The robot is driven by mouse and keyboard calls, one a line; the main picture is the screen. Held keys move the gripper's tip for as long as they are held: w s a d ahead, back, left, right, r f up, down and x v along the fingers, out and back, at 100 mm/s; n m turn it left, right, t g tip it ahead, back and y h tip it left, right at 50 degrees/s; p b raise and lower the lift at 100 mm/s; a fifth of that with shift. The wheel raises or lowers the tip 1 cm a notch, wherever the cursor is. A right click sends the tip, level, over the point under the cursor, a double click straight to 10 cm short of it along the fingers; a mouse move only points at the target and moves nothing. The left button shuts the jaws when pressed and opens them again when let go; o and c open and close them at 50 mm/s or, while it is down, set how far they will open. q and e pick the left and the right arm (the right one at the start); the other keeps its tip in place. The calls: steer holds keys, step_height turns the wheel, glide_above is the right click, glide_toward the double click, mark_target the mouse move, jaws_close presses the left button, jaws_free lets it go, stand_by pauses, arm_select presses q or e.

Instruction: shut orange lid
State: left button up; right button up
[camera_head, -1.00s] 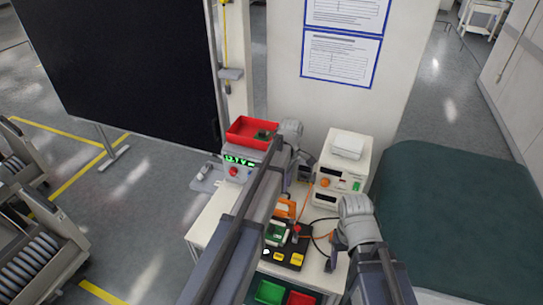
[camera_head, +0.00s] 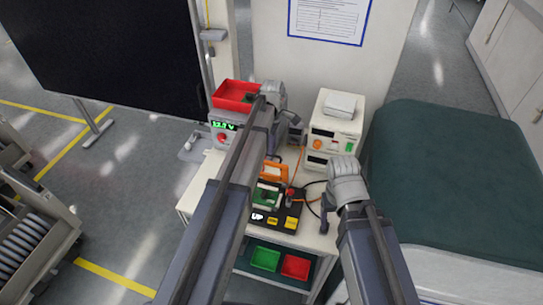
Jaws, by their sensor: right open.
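The orange lid (camera_head: 274,172) stands raised at the back of a black test fixture (camera_head: 286,207) on the trolley top. A green circuit board (camera_head: 267,194) lies in the fixture, partly hidden by my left arm. My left gripper (camera_head: 294,137) is beyond the lid, between the two instruments; its fingers are too small and covered to judge. My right gripper (camera_head: 325,215) is open, pointing down at the right of the fixture, apart from the lid.
A red tray (camera_head: 229,98) with a green board sits on the left instrument (camera_head: 222,140). A white power supply (camera_head: 334,125) stands at the back right, with cables running toward the fixture. Green (camera_head: 265,259) and red (camera_head: 296,267) bins sit on the shelf below.

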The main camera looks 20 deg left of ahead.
mark_target(271, 166)
arm_select(q)
step_height(271, 166, down, 3)
steer(key=shift+r+b, duration=0.15)
steer(key=shift+b, duration=0.7)
arm_select(e)
step_height(271, 166, down, 3)
steer(key=shift+r, duration=0.2)
arm_select(q)
steer(key=shift+r, duration=0.1)
jaws_close()
steer(key=shift+s, duration=0.1)
